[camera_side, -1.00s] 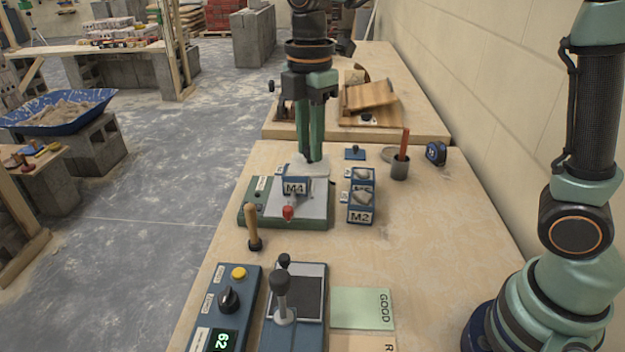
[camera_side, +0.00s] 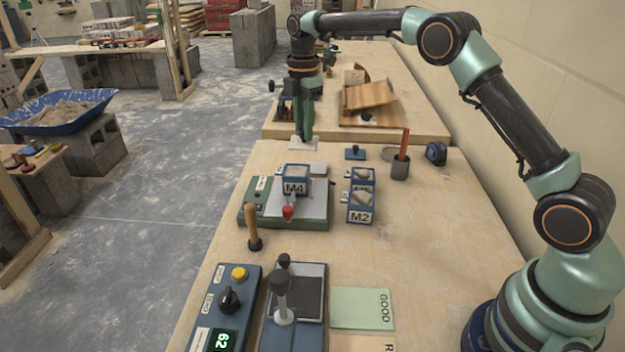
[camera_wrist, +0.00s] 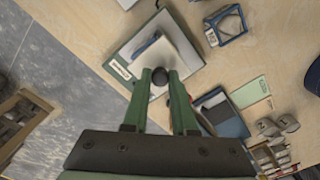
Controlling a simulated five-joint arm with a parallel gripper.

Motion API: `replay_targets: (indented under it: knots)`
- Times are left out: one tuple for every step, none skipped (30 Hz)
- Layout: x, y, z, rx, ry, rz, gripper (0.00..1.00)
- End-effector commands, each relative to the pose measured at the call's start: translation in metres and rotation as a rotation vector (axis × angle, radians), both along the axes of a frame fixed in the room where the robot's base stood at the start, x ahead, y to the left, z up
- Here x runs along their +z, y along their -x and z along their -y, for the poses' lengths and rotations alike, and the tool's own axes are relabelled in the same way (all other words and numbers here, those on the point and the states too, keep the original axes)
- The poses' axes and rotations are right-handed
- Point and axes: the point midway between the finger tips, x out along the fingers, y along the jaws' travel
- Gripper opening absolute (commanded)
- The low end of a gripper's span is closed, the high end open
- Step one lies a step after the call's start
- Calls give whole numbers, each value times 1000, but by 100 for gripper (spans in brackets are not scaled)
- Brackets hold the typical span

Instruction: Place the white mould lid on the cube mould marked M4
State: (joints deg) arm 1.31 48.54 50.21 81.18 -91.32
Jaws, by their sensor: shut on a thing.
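The white mould lid (camera_side: 303,144) is a flat plate with a dark knob (camera_wrist: 160,77). My gripper (camera_side: 305,138) is shut on the knob and holds the lid beyond the M4 mould, near the far edge of the near table. The cube mould marked M4 (camera_side: 295,180) is a blue box standing on the grey plate of a green-based unit (camera_side: 315,205). The lid is apart from it, and its top shows uncovered in the side view. In the wrist view, the lid (camera_wrist: 176,58) shows in front of the fingertips; I cannot make out M4 there.
The mould M2 (camera_side: 361,206) and another blue mould (camera_side: 364,180) stand right of M4. A red lever knob (camera_side: 288,212) is in front of M4. A grey cup (camera_side: 400,168) with a stick and a tape measure (camera_side: 436,153) stand farther right.

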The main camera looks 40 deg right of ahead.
Motion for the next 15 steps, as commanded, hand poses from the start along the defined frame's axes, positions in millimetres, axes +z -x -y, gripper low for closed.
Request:
replay_targets:
  knots:
    - [-8, 1, 0, 0, 0, -2, 0]
    - [-11, 1, 0, 0, 0, -3, 0]
    - [-15, 0, 0, 0, 0, -1, 0]
    - [-17, 0, 0, 0, 0, 0, 0]
    - [-19, 0, 0, 0, 0, 0, 0]
    - [-23, 0, 0, 0, 0, -1, 0]
    - [-26, 1, 0, 0, 0, -1, 0]
    - [-30, 1, 0, 0, 0, -1, 0]
    - [-36, 1, 0, 0, 0, -2, 0]
    - [-41, 1, 0, 0, 0, -2, 0]
    - [-45, 1, 0, 0, 0, -3, 0]
    - [-50, 1, 0, 0, 0, -1, 0]
    - [-53, 1, 0, 0, 0, -1, 0]
    - [-56, 1, 0, 0, 0, -1, 0]
    - [-58, 1, 0, 0, 0, 0, 0]
